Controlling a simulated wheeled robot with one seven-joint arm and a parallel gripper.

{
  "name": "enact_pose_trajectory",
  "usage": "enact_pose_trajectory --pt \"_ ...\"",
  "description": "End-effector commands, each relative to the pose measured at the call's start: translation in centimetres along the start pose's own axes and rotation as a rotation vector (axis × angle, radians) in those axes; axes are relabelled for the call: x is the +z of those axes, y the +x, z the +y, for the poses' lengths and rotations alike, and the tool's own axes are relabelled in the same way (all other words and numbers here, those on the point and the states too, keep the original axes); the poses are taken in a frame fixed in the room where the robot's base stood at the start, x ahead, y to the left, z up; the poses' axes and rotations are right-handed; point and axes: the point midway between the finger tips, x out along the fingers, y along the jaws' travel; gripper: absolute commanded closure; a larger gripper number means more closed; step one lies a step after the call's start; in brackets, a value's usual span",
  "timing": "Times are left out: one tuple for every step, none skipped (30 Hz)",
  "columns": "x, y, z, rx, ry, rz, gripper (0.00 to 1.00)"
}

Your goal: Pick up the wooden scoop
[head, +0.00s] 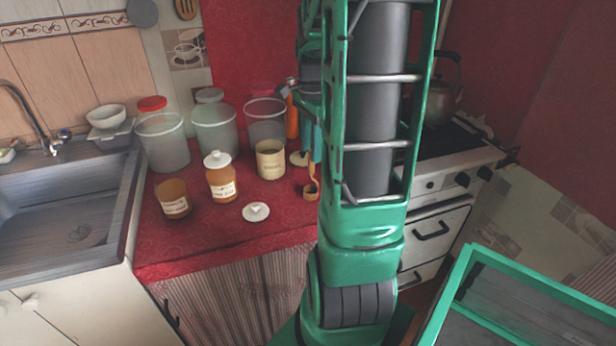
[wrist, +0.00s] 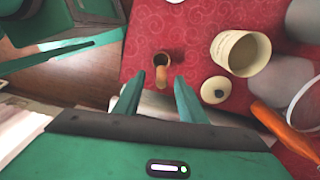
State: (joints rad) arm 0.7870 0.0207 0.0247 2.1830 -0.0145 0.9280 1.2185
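The wooden scoop (head: 311,188) is on the red counter, just left of my arm in the head view. In the wrist view its dark bowl and pale handle (wrist: 161,74) show beyond my gripper, with the handle pointing towards the camera. My gripper (wrist: 160,80) is open, its two green fingers spread to the left and right of the handle. A gap shows between each fingertip and the handle. In the head view my arm hides much of the gripper, and only a teal part shows above the scoop.
A cream canister (head: 271,160) and its lid (wrist: 215,90) are close to the scoop. An orange object (wrist: 285,128) is at the right in the wrist view. Jars (head: 221,178) and clear tubs stand further left. The stove (head: 440,180) is right of my arm.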

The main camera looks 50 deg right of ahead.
Motion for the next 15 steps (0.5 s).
enact_pose_trajectory --pt "0.0 0.4 0.1 0.003 0.0 -0.001 0.63" --pt "0.0 0.6 0.1 0.002 0.0 -0.001 0.63" --pt "0.0 0.8 0.1 0.001 0.0 0.0 0.63" --pt "0.0 0.9 0.0 0.001 0.0 0.0 0.63" --pt "0.0 1.1 0.0 0.001 0.0 0.0 0.63" --pt "-0.1 1.4 0.0 0.002 0.0 -0.001 0.63" --pt "-0.1 1.7 -0.1 0.003 0.0 -0.001 0.63" --pt "-0.2 2.1 -0.1 0.003 0.0 -0.001 0.63" --pt "-0.2 2.7 -0.2 0.004 0.0 -0.001 0.63" --pt "-0.3 3.2 -0.3 0.005 0.0 -0.002 0.63" --pt "-0.3 3.6 -0.4 0.004 0.0 -0.002 0.63" --pt "-0.4 4.2 -0.4 0.004 0.0 -0.002 0.63" --pt "-0.3 4.6 -0.4 0.004 0.0 -0.002 0.63" --pt "-0.4 4.9 -0.4 0.003 0.0 -0.001 0.63" --pt "-0.3 5.3 -0.4 0.003 -0.001 -0.001 0.63"
